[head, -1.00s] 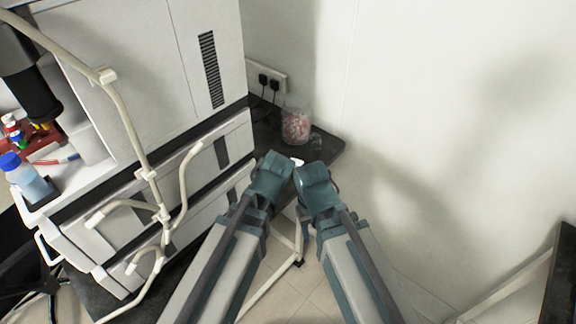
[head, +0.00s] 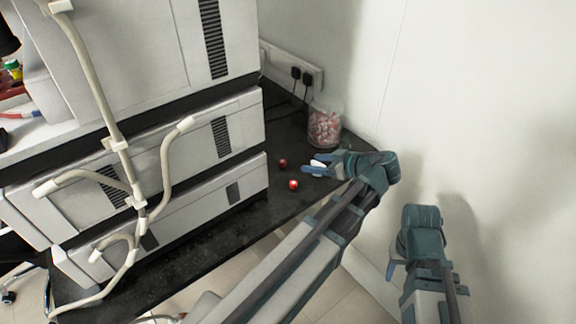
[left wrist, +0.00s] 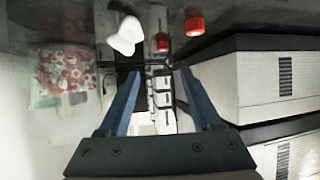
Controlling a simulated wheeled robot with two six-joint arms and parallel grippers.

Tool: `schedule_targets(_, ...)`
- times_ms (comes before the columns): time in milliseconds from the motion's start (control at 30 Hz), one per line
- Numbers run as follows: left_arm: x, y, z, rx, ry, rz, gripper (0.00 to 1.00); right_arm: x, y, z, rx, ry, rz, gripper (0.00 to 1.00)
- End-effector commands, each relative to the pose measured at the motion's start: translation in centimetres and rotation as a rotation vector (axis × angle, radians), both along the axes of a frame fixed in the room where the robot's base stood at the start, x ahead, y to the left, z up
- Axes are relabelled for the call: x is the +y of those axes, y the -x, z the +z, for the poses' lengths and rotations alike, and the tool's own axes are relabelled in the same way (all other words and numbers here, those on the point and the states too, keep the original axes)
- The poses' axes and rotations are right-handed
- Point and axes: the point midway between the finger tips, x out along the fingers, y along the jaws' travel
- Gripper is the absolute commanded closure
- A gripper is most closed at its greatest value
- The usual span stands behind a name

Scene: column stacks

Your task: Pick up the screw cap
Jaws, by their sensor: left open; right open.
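Two small red, cap-like pieces lie on the dark bench: a bright one (head: 293,184) and a darker one (head: 282,163). A small white piece (head: 317,164) shows by my left fingers. I cannot tell for certain which is the screw cap. My left gripper (head: 309,165) is open, pointing left over the bench, to the right of the red pieces. In the left wrist view, the white piece (left wrist: 126,36), bright red piece (left wrist: 195,27) and dark red piece (left wrist: 162,42) are beyond the fingertips (left wrist: 159,74), with nothing between the fingers. My right gripper (head: 393,268) is open, low at the right, beside the wall.
A clear jar (head: 324,127) of red and white pieces stands behind my left gripper, also in the left wrist view (left wrist: 66,76). Stacked white instruments (head: 160,155) with pale tubing (head: 118,145) fill the left. Sockets with plugs (head: 292,66) are on the wall. The front bench strip is clear.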

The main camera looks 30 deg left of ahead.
Motion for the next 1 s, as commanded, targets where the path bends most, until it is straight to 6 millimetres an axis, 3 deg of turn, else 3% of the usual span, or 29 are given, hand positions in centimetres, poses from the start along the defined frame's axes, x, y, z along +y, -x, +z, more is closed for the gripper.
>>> schedule_targets(100, 2.2, -0.3, -1.8, 0.002, 0.001, 0.004, 0.35, 0.0, 0.0, -1.8, 0.0, 0.0, 0.0, 0.5)
schedule_targets(300, 4.9, -0.9, -3.2, 0.002, 0.001, 0.001, 0.35, 0.0, 0.0, -3.1, 0.0, 0.0, 0.0, 0.5)
schedule_targets(767, 6.5, -1.1, -3.9, 0.003, 0.002, 0.0, 0.35, 0.0, 0.0, -3.8, 0.0, 0.0, 0.0, 0.5)
schedule_targets(1000, 9.4, -1.3, -5.6, 0.003, 0.002, 0.002, 0.35, 0.0, 0.0, -5.6, 0.0, 0.0, 0.0, 0.5)
